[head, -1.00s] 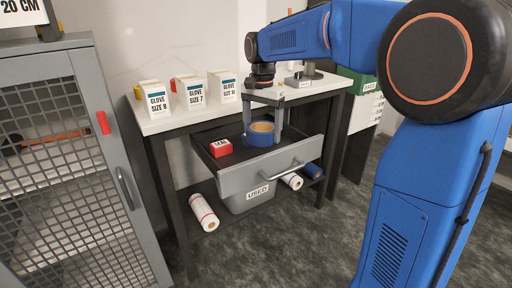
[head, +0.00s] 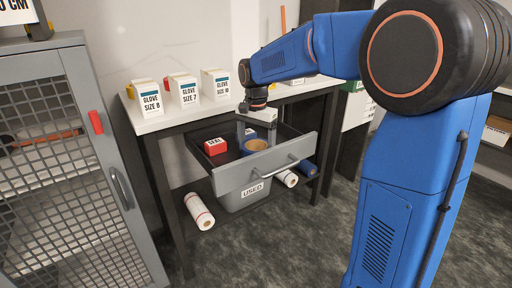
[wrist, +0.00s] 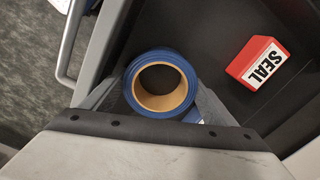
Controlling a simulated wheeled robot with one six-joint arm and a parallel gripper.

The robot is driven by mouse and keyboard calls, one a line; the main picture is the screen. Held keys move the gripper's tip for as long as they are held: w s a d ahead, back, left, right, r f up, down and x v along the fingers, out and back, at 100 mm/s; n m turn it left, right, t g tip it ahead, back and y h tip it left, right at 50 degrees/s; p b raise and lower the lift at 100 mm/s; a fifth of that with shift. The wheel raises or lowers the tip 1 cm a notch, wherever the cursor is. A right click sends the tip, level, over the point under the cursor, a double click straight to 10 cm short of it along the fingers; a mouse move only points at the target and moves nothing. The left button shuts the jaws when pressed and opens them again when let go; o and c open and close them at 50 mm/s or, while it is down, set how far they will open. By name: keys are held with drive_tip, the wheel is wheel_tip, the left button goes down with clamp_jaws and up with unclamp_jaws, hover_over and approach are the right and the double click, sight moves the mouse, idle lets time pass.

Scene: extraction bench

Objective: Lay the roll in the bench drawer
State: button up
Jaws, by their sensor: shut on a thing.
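The roll, blue tape on a tan core, shows in the head view (head: 256,146) and in the wrist view (wrist: 186,72). It is in the open bench drawer (head: 236,178), near its front panel; I cannot tell whether it touches the drawer floor. My gripper (head: 259,134) reaches down into the drawer from above and is shut on the roll. A red SEAL box (head: 215,146) lies in the drawer left of the roll, and also shows in the wrist view (wrist: 257,63).
Glove boxes (head: 184,90) stand on the white bench top (head: 165,121) above the drawer. A grey bin marked USED (head: 245,197) and white rolls (head: 199,211) are on the shelf below. A mesh cabinet (head: 75,170) stands at the left.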

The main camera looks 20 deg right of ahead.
drive_tip(key=o, duration=0.9)
drive_tip(key=shift+f, duration=0.1)
drive_tip(key=shift+c, duration=0.2)
wheel_tip(320, 180, up, 12)
drive_tip(key=s+d+n+t, duration=0.1)
drive_tip(key=s+d+n, duration=0.15)
drive_tip(key=s, duration=0.65)
drive_tip(key=s+d+f+n+t, duration=0.1)
drive_tip(key=s+f, duration=0.3)
drive_tip(key=s, duration=0.4)
drive_tip(key=s+d+f+n+t, duration=0.1)
drive_tip(key=s+f+n, duration=0.3)
drive_tip(key=s, duration=0.4)
drive_tip(key=s+d+f+n+t, duration=0.1)
drive_tip(key=s+d+f+n, duration=0.1)
drive_tip(key=s+f, duration=0.4)
drive_tip(key=shift+s+d+f+t, duration=0.2)
drive_tip(key=shift+s+t, duration=0.2)
drive_tip(key=shift+s, duration=0.6)
drive_tip(key=shift+n, duration=0.25)
